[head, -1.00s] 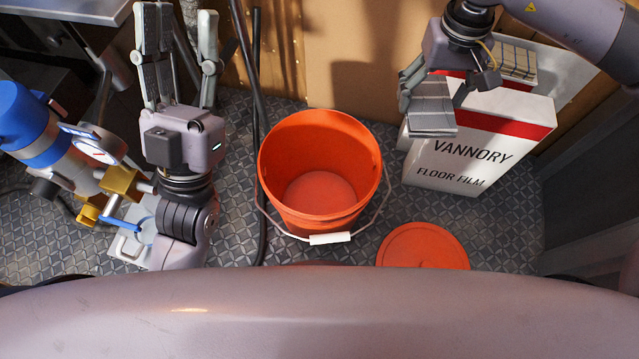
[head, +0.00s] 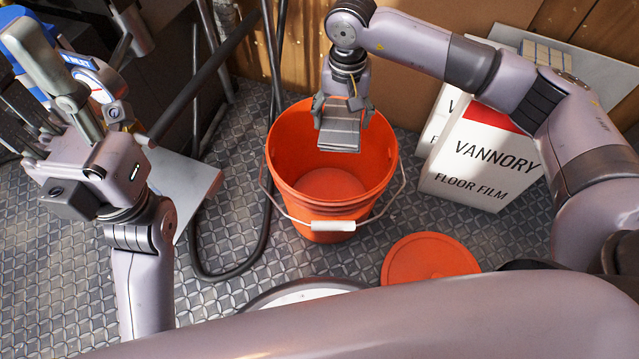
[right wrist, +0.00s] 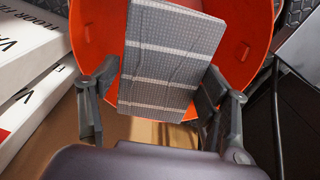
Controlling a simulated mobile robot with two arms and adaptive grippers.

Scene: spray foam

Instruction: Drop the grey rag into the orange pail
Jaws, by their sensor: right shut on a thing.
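The orange pail (head: 288,150) stands upright on the floor in the middle of the head view, open at the top, with its handle lowered toward me. My right gripper (head: 340,118) is shut on the folded grey rag (head: 339,136) with pale stripes. It holds the rag over the pail's mouth, toward the far side. In the right wrist view the rag (right wrist: 170,55) hangs between the fingers of the right gripper (right wrist: 155,95), with the pail (right wrist: 238,35) behind it. My left gripper (head: 60,105) is at the left, open and empty, away from the pail.
An orange lid (head: 430,258) lies on the floor right of the pail. White floor film boxes (head: 485,160) stand at the right. Dark hoses (head: 265,225) run left of the pail. A blue device with a gauge (head: 100,82) is at the far left, partly behind my left gripper.

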